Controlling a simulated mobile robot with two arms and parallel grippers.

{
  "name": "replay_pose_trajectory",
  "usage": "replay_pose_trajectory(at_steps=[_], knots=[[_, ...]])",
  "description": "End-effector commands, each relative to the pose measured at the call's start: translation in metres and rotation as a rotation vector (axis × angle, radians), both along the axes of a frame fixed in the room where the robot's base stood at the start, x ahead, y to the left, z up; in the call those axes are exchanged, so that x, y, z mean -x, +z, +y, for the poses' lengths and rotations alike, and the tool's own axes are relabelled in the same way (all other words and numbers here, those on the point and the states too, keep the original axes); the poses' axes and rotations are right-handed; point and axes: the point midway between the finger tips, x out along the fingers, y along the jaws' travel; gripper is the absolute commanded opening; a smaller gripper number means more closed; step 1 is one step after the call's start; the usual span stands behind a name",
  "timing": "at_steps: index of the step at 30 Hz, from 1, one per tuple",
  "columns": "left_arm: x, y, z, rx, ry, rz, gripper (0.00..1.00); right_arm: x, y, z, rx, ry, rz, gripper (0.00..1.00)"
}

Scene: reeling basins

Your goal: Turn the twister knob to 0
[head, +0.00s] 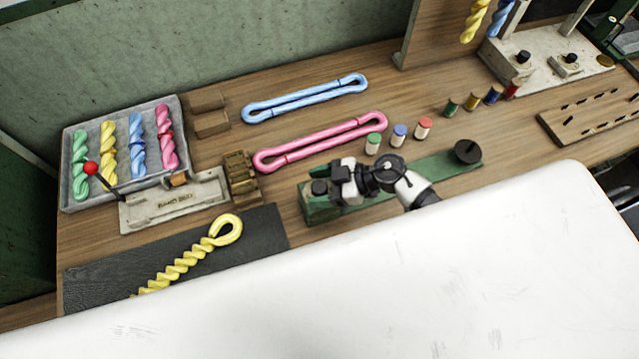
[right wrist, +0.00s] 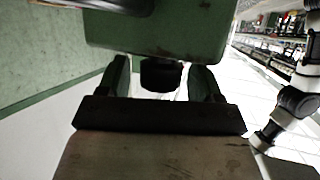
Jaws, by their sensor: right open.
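The twister is a long green base (head: 348,203) on the wooden bench. A black knob (head: 319,188) is at its left end and a round black piece (head: 467,151) at its right end. My right gripper (head: 324,178) is at the left end, by the knob. In the right wrist view, its two fingers are open on either side of a black knob (right wrist: 160,74), with narrow gaps seeming to show. The green body (right wrist: 160,35) fills the top of that view. I cannot read the knob's setting. My left gripper is not in view.
Thread spools (head: 399,134) stand just behind the twister. Pink (head: 320,141) and blue (head: 305,98) skeins lie farther back. A tray (head: 67,160) of twisted skeins, a red-knobbed lever device (head: 175,207) and a yellow twisted skein (head: 190,258) on a dark mat (head: 262,235) are left.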

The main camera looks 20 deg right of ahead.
Motion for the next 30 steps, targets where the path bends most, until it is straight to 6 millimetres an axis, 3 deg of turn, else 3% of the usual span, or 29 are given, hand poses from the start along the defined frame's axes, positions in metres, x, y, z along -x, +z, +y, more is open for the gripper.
replay_pose_trajectory(at_steps=[1, 11, 20, 30], knots=[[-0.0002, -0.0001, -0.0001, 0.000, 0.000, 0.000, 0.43, -0.0001, 0.0001, -0.0002, 0.000, 0.000, 0.000, 0.65], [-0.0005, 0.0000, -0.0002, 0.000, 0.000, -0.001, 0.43, 0.0000, 0.0004, -0.0005, 0.000, 0.000, 0.000, 0.16], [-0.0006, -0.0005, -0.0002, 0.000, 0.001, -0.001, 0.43, -0.0006, 0.0004, -0.0013, 0.001, 0.038, -0.001, 0.16], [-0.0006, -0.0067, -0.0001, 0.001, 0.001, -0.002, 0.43, -0.0025, 0.0000, -0.0022, 0.004, 0.263, -0.004, 0.16]])
